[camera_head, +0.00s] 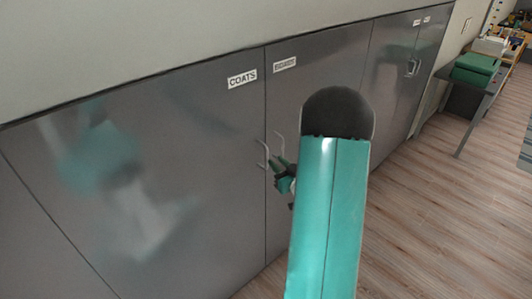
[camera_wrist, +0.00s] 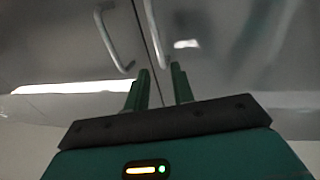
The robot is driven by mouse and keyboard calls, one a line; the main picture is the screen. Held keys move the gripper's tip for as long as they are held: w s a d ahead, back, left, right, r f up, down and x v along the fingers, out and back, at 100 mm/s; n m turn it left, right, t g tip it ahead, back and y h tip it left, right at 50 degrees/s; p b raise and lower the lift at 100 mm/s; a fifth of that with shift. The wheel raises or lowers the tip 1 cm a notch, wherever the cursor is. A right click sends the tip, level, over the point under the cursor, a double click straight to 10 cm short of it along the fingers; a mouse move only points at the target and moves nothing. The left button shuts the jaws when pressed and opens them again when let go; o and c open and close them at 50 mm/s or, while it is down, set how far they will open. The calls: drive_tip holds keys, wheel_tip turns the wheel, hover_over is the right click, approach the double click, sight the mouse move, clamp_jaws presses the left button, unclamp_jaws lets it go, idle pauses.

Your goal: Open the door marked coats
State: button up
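The grey door marked COATS (camera_head: 190,130) is shut, flush with its neighbours, with a white label (camera_head: 242,78) at its upper right. Its thin bow handle (camera_head: 262,155) is by the right edge, beside the seam. My gripper (camera_head: 276,163) is in front of the seam, close to the two handles and partly hidden by my arm. In the wrist view its green fingers (camera_wrist: 161,82) are apart with nothing clearly between them. Two handles show ahead, a left handle (camera_wrist: 113,40) and a right handle (camera_wrist: 153,30). Contact with either cannot be told.
A second labelled grey door (camera_head: 320,70) adjoins on the right, its handle (camera_head: 280,145) near the coats handle. More grey doors (camera_head: 400,60) run to the far right. A desk (camera_head: 478,100) with a green box (camera_head: 475,68) stands beyond. The wood floor (camera_head: 440,190) on the right is clear.

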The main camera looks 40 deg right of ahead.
sight(267, 151)
drive_tip(key=w, duration=0.4)
drive_tip(key=w+d, duration=0.1)
drive_tip(key=w, duration=0.2)
drive_tip(key=shift+w, duration=0.1)
clamp_jaws()
